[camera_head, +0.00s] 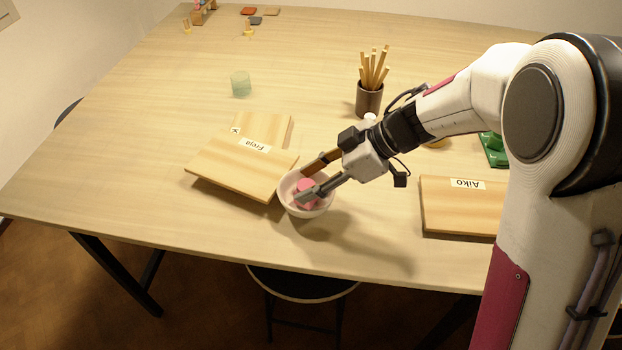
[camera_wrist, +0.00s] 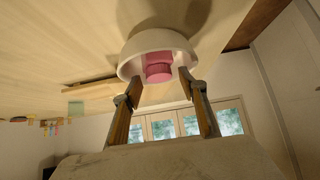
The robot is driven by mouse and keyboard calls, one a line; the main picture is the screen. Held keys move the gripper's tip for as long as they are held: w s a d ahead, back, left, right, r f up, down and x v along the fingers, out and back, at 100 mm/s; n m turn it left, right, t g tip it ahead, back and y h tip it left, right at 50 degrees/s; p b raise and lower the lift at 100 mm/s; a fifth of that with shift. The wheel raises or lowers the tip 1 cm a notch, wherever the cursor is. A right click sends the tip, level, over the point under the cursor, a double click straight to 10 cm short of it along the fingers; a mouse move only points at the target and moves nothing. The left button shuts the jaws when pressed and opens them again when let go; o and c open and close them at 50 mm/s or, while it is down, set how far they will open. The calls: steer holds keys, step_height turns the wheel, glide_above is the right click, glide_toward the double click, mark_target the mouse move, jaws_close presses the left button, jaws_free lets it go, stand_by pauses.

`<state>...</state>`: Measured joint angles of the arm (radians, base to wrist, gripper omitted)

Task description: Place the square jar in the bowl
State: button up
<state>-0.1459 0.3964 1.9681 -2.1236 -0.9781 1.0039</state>
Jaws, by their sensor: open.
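A white bowl (camera_head: 319,209) stands near the table's front edge, and it also shows in the wrist view (camera_wrist: 158,41). A small pink jar (camera_head: 307,185) sits inside the bowl; in the wrist view the jar (camera_wrist: 158,72) looks rounded, and its full shape is partly hidden. My gripper (camera_head: 303,184) is open, with its fingertips at the bowl on either side of the pink jar. I cannot tell whether the fingers touch it. A pale green, translucent jar (camera_head: 240,84) stands apart, farther back on the table. I cannot clearly tell which jar is square.
Stacked wooden boards, the upper labelled Freja (camera_head: 240,165), lie left of the bowl. A board labelled Aiko (camera_head: 458,206) lies at right. A dark cup of sticks (camera_head: 369,100) stands behind my gripper. A green object (camera_head: 494,150) is far right. The front left of the table is clear.

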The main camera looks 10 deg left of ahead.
steer(key=v, duration=1.2)
steer(key=shift+r, duration=0.15)
stand_by(0.7)
